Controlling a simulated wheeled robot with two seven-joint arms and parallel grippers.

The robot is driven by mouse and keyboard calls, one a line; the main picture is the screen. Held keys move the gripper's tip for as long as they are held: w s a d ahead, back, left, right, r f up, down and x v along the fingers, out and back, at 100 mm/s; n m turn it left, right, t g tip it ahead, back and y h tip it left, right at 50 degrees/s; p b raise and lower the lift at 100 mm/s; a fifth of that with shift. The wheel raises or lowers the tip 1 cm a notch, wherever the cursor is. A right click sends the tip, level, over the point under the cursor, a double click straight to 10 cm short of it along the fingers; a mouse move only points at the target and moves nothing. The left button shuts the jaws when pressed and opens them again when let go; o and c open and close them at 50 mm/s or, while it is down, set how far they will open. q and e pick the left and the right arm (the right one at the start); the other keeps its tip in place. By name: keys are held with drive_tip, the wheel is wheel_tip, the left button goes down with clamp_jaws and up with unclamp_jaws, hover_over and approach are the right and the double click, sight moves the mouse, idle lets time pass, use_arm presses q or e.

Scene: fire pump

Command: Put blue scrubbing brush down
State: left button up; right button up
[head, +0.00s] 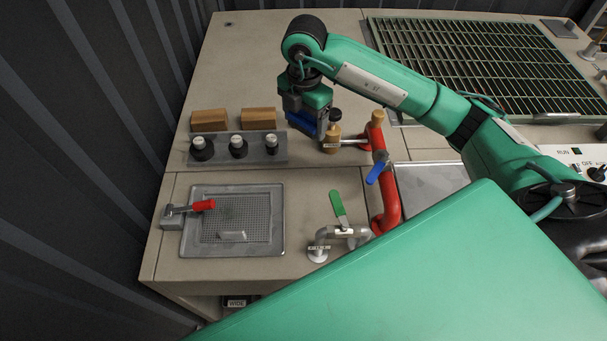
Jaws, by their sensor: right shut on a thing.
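My right gripper (312,112) points down over the back part of the beige counter (345,85). It is shut on the blue scrubbing brush (300,124), of which a blue part shows under and beside the fingers. The gripper hides the rest of the brush. I cannot tell whether the brush touches the counter. My left gripper is not in view.
A brass fitting with a black knob (332,138) stands close to the right of the brush. Also near are a red pipe (388,195) with a blue lever, wooden blocks (258,118), a rack with black knobs (270,148) and a green-handled valve (339,208). Counter behind the gripper is clear.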

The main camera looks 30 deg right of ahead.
idle(0.4)
wheel_tip(320, 180, down, 16)
drive_tip(key=p, duration=0.3)
wheel_tip(320, 180, down, 3)
drive_tip(key=shift+r+p, duration=0.1)
drive_tip(key=shift+p, duration=0.6)
drive_tip(key=shift+f, duration=0.35)
drive_tip(key=shift+f, duration=0.1)
